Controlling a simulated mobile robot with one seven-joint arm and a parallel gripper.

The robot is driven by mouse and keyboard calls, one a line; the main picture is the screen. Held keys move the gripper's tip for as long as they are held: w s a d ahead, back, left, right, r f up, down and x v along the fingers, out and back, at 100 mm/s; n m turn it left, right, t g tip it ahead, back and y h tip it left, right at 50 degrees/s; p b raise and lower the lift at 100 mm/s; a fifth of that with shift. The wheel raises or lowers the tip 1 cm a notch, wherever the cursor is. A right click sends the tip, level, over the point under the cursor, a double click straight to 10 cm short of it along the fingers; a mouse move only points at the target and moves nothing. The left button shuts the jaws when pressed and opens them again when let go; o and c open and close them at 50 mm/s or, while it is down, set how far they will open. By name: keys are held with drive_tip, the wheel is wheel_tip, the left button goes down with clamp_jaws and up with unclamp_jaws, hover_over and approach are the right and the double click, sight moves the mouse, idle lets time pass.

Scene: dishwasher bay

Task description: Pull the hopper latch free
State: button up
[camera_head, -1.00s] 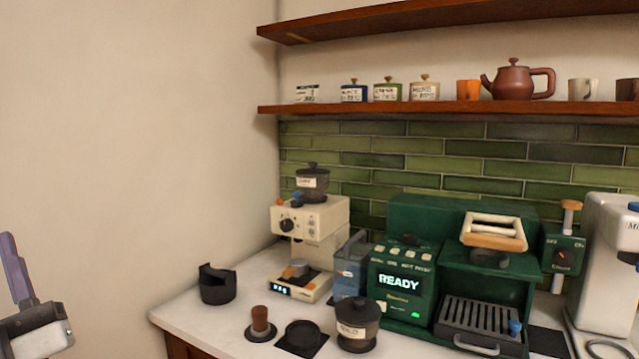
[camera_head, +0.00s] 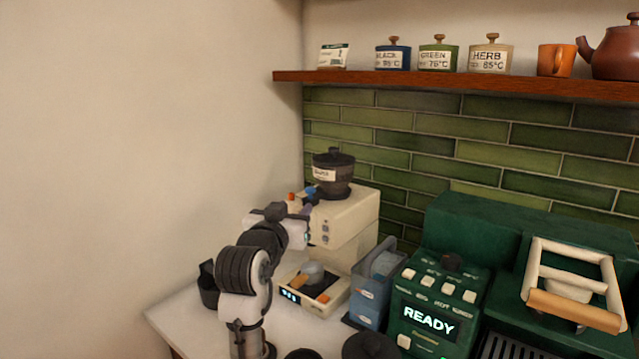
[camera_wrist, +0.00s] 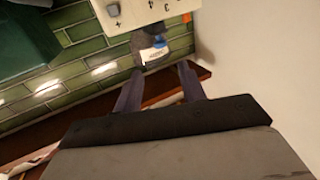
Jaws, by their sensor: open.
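The cream grinder (camera_head: 345,215) stands in the back left corner of the counter, with a dark lidded hopper (camera_head: 340,180) on top. A small blue part, which looks like the hopper latch (camera_head: 311,191), sits at the hopper's base on the left. In the wrist view the blue latch (camera_wrist: 160,43) shows against the dark hopper (camera_wrist: 146,55). My gripper (camera_head: 306,208) is at the grinder's upper front, close to the latch. In the wrist view its two purple fingers (camera_wrist: 158,84) are apart, with the hopper and latch just beyond their tips. Contact cannot be told.
A wall is close on the left. A wooden shelf (camera_head: 450,86) with canisters runs above. A blue-grey box (camera_head: 372,288) and the green READY machine (camera_head: 430,320) stand right of the grinder. A black holder (camera_head: 208,290) is partly behind my arm.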

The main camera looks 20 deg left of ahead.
sight(309, 191)
drive_tip(key=w, duration=0.4)
drive_tip(key=w+p, duration=0.1)
drive_tip(key=w, duration=0.3)
drive_tip(key=w+p, duration=0.1)
drive_tip(key=w, duration=0.4)
drive_tip(key=shift+a, duration=0.3)
drive_tip(key=shift+s, duration=0.1)
clamp_jaws()
